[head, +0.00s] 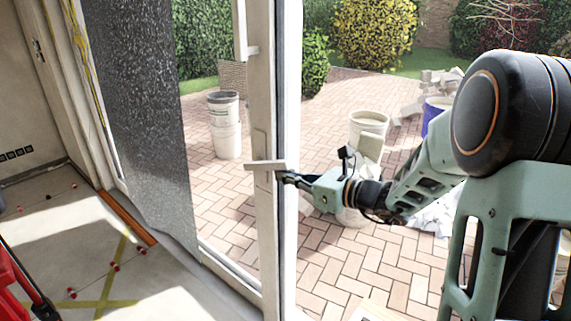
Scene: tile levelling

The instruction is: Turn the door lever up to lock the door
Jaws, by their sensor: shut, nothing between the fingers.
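The door lever (262,166) is a pale bar on the white door frame (262,215), in the middle of the head view. It lies about level, and its right end reaches the frame's edge. My gripper (286,178) is shut, with nothing between its fingers. Its dark fingertips are just below and at the right end of the lever. I cannot tell whether they touch it. My green arm comes in from the right.
A dark speckled panel (145,110) stands left of the door frame. Outside are buckets (224,125) and rubble on brick paving (330,250). Inside, red tile clips and yellow tape (110,280) mark the floor, and a red object (14,285) stands at the lower left.

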